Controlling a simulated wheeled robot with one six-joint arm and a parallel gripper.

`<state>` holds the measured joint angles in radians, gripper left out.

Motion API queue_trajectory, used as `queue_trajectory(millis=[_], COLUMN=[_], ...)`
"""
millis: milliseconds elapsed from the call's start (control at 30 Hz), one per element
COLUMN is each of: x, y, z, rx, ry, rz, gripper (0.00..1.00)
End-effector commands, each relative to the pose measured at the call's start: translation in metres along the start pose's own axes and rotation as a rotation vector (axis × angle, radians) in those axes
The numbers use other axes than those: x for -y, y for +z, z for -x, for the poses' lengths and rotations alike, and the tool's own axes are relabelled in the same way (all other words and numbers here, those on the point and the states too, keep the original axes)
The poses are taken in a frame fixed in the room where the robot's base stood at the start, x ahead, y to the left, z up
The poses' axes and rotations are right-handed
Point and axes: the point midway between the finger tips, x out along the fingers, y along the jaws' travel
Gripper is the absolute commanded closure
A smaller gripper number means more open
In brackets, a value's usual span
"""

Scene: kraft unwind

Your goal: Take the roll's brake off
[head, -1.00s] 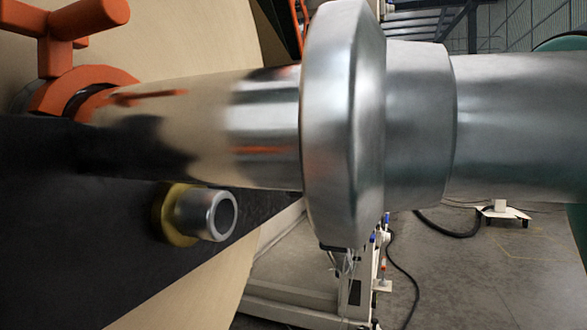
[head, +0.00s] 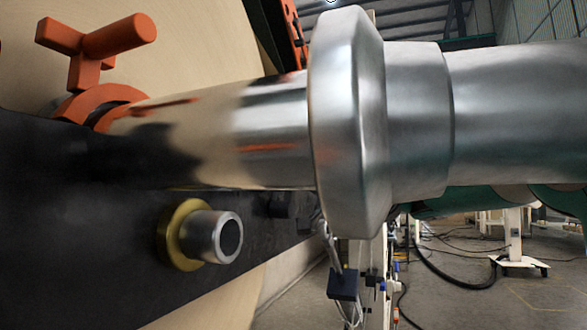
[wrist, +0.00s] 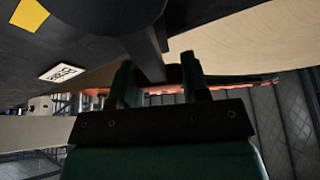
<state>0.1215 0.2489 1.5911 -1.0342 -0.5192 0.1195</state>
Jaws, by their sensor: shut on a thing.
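In the wrist view my gripper (wrist: 158,74) has its two dark green fingers on either side of a dark bar (wrist: 150,58) and is shut on it. The bar runs up to a dark round part (wrist: 110,12). I cannot tell for sure that this bar is the brake's lever. The paper roll (head: 205,45) shows in the head view behind a bright steel shaft (head: 270,130). My gripper cannot be made out in the head view.
A wide steel flange (head: 345,120) fills the head view's middle. An orange T-handle (head: 97,50) stands on an orange collar at left. A black plate (head: 90,240) carries a brass-ringed steel stub (head: 215,236). Cables lie on the open floor (head: 450,295) at lower right.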

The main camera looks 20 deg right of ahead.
Motion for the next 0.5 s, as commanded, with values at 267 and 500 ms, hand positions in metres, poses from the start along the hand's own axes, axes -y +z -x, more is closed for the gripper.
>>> queue_trajectory(millis=[267, 500], x=[-0.0007, -0.0012], y=[-0.0012, -0.001], z=[0.0, 0.0038], rx=[-0.002, -0.001], ry=[0.002, 0.003], rz=[0.003, 0.002], gripper=[0.32, 0.32])
